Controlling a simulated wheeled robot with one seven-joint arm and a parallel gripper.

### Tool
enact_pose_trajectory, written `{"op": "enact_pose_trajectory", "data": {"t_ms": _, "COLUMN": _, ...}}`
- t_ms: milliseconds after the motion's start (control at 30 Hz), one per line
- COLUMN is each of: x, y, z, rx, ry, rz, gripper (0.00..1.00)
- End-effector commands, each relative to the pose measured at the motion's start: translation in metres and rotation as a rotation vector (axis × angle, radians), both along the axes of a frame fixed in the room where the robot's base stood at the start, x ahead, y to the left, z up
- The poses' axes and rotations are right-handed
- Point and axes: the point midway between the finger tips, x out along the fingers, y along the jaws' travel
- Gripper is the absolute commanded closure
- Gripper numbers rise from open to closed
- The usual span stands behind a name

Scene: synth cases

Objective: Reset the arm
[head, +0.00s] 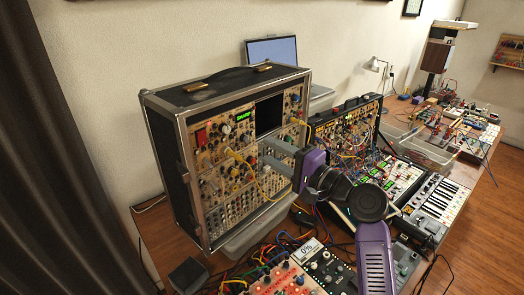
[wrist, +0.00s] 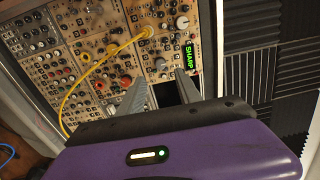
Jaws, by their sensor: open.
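My arm, purple and black (head: 372,245), reaches in from the lower right of the head view toward a tall black modular synth case with metal edges (head: 178,150). My gripper (head: 263,153) is open, with its two grey fingers apart and pointing at the case's front panel. Nothing shows between the fingers. In the wrist view my gripper (wrist: 160,80) is in front of the panel of knobs and jacks (wrist: 92,45), close to a plugged yellow cable (wrist: 90,72). Whether the fingertips touch the panel I cannot tell.
A smaller synth case with many patch cables (head: 345,130) stands right of the big case. A keyboard synth (head: 440,200) and a red-topped device with cables (head: 285,280) are near my arm. A clear plastic bin (head: 425,150) and a lamp (head: 376,65) are farther back.

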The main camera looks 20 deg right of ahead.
Motion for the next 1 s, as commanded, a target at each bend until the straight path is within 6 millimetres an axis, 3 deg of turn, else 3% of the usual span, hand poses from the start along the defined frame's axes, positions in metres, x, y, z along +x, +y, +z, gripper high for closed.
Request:
{"op": "enact_pose_trajectory", "data": {"t_ms": 167, "x": -0.009, "y": -0.004, "z": -0.001, "rx": 0.000, "ry": 0.000, "rz": 0.001, "gripper": 0.59}}
{"op": "enact_pose_trajectory", "data": {"t_ms": 667, "x": -0.009, "y": -0.004, "z": 0.000, "rx": -0.011, "ry": -0.007, "rz": -0.001, "gripper": 0.59}}
{"op": "enact_pose_trajectory", "data": {"t_ms": 900, "x": -0.004, "y": -0.041, "z": 0.027, "rx": -0.194, "ry": -0.164, "rz": -0.200, "gripper": 0.59}}
{"op": "enact_pose_trajectory", "data": {"t_ms": 1000, "x": -0.018, "y": -0.056, "z": 0.013, "rx": -0.327, "ry": -0.207, "rz": -0.313, "gripper": 0.59}}
